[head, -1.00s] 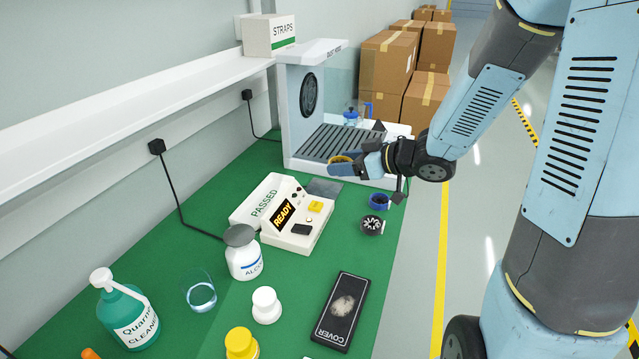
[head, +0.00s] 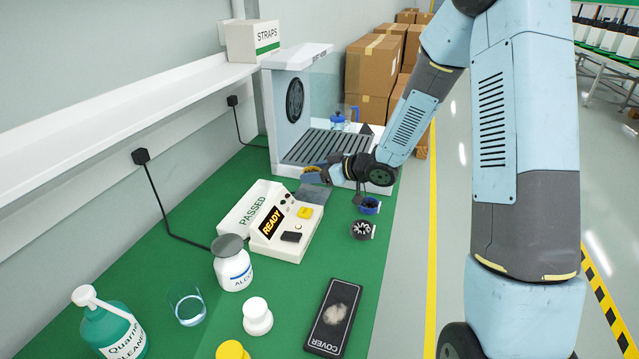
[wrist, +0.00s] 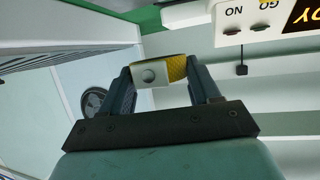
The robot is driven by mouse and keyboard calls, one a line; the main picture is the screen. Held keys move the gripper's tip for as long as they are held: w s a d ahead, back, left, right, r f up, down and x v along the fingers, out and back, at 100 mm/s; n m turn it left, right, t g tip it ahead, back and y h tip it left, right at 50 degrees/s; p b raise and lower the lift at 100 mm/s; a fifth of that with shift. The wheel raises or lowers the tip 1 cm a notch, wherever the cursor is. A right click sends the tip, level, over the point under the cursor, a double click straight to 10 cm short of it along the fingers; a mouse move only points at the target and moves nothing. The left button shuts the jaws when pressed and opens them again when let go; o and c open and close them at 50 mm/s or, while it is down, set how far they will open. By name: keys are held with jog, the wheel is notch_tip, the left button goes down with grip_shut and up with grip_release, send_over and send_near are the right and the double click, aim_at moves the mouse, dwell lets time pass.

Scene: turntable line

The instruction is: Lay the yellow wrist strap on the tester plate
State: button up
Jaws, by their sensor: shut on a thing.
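My gripper (head: 326,174) is shut on the yellow wrist strap (head: 311,169), which shows as a small yellow band at the fingertips in the head view. In the wrist view the strap (wrist: 177,68) sits between the two fingers, with a pale block and round stud facing the camera. The tester (head: 270,220) is a white box marked PASSED, with a READY display and a yellow button. Its dark grey plate (head: 312,191) lies flat at its far right side. My gripper and the strap are above the plate's far edge; the exact height is hard to tell.
A blue strap (head: 369,206) and a black-and-white coil (head: 362,230) lie right of the tester. A slatted white booth (head: 330,147) stands behind. An alcohol bottle (head: 233,265), glass (head: 187,304) and black COVER mat (head: 334,318) are nearer.

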jog(key=shift+w+a+f, duration=0.1)
jog(key=shift+w+f, duration=0.25)
jog(key=shift+f, duration=0.15)
notch_tip(320, 180, down, 3)
jog(key=shift+w+f, duration=0.1)
jog(key=shift+f, duration=0.05)
